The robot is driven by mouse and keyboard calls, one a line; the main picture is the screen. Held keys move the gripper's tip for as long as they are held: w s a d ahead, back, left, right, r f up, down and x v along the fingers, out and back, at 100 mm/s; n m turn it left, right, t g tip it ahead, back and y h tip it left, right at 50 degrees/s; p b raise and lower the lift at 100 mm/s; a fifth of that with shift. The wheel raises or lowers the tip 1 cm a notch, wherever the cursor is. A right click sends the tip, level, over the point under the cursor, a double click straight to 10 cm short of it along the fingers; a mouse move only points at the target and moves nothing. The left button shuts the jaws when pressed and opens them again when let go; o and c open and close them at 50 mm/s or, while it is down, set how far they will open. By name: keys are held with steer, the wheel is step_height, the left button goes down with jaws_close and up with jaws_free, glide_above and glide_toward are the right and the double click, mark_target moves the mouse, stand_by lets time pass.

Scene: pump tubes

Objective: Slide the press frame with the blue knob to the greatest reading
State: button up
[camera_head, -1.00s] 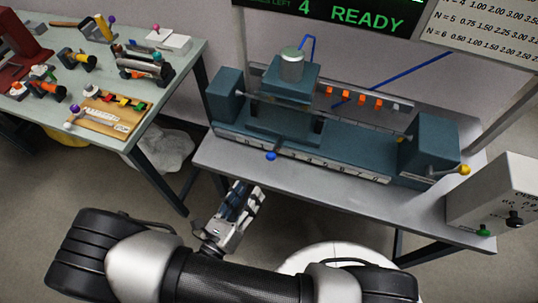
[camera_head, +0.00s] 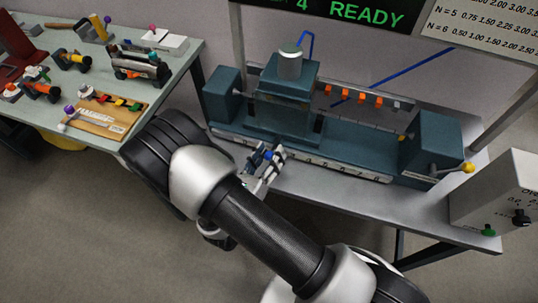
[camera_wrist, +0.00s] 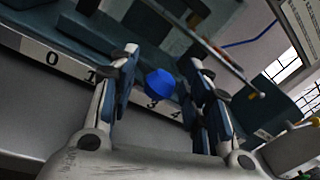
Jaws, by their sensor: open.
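The press frame (camera_head: 284,97) is a teal block with a grey cylinder on top, standing toward the left of the teal bed. Its blue knob (camera_head: 268,154) sticks out at the front, and in the wrist view the knob (camera_wrist: 160,84) sits between my two fingers. My gripper (camera_head: 268,160) is open around the knob, with a gap on both sides in the wrist view. The white scale (camera_head: 345,171) runs along the bed's front edge. Its numbers grow to the right, and 0, 1, 3 and 4 show in the wrist view (camera_wrist: 75,63).
A right end block (camera_head: 430,145) with a yellow knob (camera_head: 467,167) closes the bed. A left end block (camera_head: 223,95) stands close to the frame. Orange blocks (camera_head: 362,97) line the back. A grey control box (camera_head: 500,195) stands at right. The bed right of the frame looks clear.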

steer(key=shift+c, duration=0.5)
jaws_close()
